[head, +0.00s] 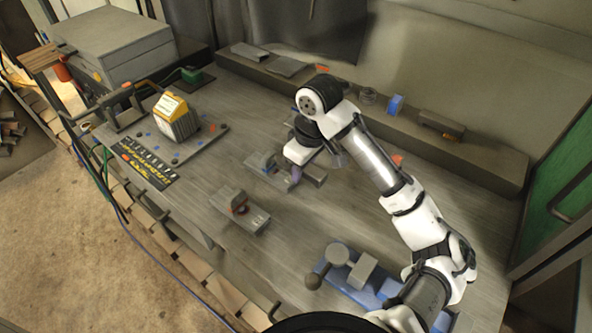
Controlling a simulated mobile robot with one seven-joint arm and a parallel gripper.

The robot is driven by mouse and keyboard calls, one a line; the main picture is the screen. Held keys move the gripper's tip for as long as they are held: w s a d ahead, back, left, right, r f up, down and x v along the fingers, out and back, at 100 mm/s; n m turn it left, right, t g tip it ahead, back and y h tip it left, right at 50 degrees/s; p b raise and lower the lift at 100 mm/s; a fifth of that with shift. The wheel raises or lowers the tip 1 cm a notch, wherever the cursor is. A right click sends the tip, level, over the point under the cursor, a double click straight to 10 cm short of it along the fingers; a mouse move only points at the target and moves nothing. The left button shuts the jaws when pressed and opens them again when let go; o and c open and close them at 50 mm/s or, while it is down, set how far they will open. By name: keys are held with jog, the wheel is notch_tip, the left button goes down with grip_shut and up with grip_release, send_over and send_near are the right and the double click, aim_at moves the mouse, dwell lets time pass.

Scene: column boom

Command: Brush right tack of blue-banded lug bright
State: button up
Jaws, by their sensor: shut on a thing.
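A flat grey plate (252,166) lies on the bench, left of my gripper. A lug with a blue band (267,161) stands on it; its tacks are too small to make out. My gripper (298,168) is low over the right side of this plate, close beside the lug. It is shut on a small, partly hidden thing, apparently the brush (296,175). I cannot tell whether the brush touches the lug. A second plate (258,221) with a red-banded lug (239,206) lies nearer, to the lower left.
A blue fixture (339,250) with grey round-ended parts stands at the bench front. A yellow-topped block (175,117) and a black labelled strip (144,163) are at left. A ledge (470,157) with small items runs along the back. Bare bench lies between.

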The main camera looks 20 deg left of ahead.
jog(key=shift+a+r+m+b, duration=0.5)
jog(key=shift+r+b, duration=0.1)
jog(key=shift+b, duration=1.2)
jog(key=shift+s+a+r+m+b, duration=0.3)
jog(key=shift+a+r+b, duration=0.25)
jog(key=shift+b, duration=0.25)
jog(key=shift+d, duration=0.1)
notch_tip(320, 180, down, 6)
jog(key=b, duration=0.6)
jog(key=shift+f, duration=0.1)
jog(key=shift+f, duration=0.25)
jog(key=shift+w, duration=0.15)
jog(key=shift+w+d, duration=0.25)
jog(key=shift+w, duration=0.2)
jog(key=shift+s+a+f+p, duration=0.1)
jog(key=shift+s+a+p, duration=0.15)
jog(key=shift+s, duration=0.3)
jog(key=shift+s+a+p, duration=0.1)
jog(key=shift+s+a, duration=0.1)
jog(key=shift+s, duration=0.35)
